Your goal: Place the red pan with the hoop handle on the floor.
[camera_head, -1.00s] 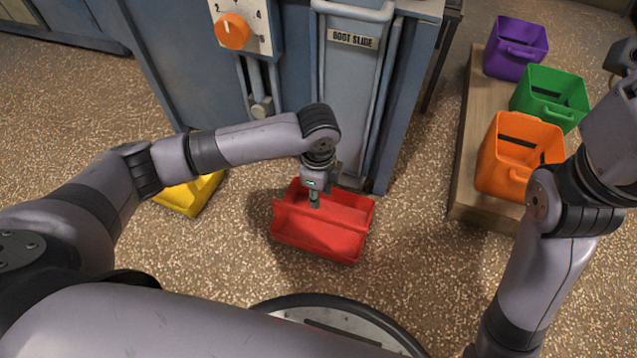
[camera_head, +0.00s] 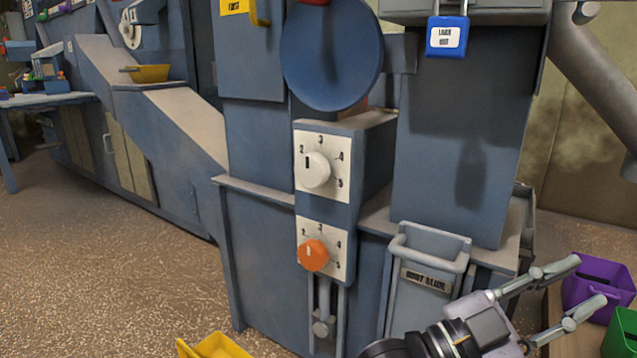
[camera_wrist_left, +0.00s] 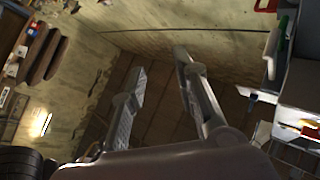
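The red pan is not visible in either current view; the floor spot where it was seen lies below the head view. My left gripper (camera_head: 588,281) is at the lower right of the head view, its two fingers spread apart with nothing between them. It appears in front of the purple pan (camera_head: 590,278). In the left wrist view the same gripper (camera_wrist_left: 160,65) shows both fingers apart and empty. My right gripper is not in view.
The blue machine with the boot slide (camera_head: 430,275) fills the middle. It carries an orange knob (camera_head: 313,255) and a white knob (camera_head: 316,170). A yellow pan (camera_head: 215,347) is at the bottom edge, a green pan (camera_head: 622,335) at the right. Speckled floor (camera_head: 110,250) is open at left.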

